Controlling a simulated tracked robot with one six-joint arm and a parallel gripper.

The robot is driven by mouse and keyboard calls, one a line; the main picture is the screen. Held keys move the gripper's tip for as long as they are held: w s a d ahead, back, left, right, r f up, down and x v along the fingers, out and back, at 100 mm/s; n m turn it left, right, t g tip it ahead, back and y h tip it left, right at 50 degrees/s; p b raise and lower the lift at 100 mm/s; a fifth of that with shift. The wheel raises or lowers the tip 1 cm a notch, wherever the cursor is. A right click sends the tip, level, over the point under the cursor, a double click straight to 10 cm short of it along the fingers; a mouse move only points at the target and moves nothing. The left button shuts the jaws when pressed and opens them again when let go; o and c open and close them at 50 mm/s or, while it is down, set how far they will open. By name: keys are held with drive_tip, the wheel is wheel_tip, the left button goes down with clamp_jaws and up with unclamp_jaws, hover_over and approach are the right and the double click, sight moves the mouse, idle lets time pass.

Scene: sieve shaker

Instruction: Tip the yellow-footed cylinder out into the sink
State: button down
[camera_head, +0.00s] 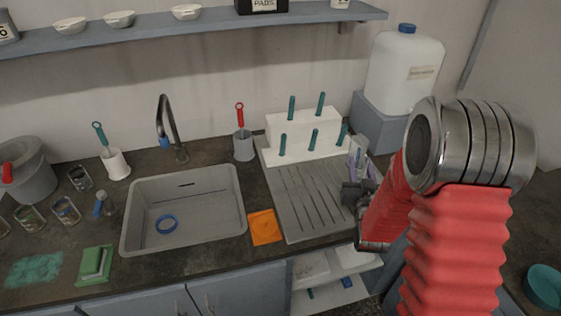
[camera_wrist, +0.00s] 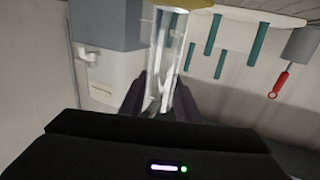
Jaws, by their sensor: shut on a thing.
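My gripper (camera_head: 356,192) is at the right end of the drainboard, shut on a clear cylinder (camera_head: 358,158). In the wrist view, which looks upside down, the cylinder (camera_wrist: 173,60) stands between the two dark fingers of my gripper (camera_wrist: 160,102). A pale yellow edge, likely its foot, shows at the top of that view. In the head view the cylinder looks roughly upright, leaning slightly; its lower end is hidden. I cannot tell what is inside it.
A white peg rack (camera_head: 300,128) with teal pegs stands behind the ribbed drainboard (camera_head: 305,205). A white jug (camera_head: 405,75) stands on a grey block behind my arm. A tap (camera_head: 170,130) rises behind the sink. An orange cloth (camera_head: 264,227) lies between sink and drainboard. Glasses stand left.

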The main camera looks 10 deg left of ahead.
sight(359, 163)
drive_tip(key=shift+s+a+r, duration=0.3)
drive_tip(key=shift+s+r, duration=0.3)
drive_tip(key=shift+s, duration=0.3)
drive_tip(key=shift+s+a+r, duration=0.25)
drive_tip(key=shift+s+r, duration=0.3)
drive_tip(key=shift+s, duration=0.35)
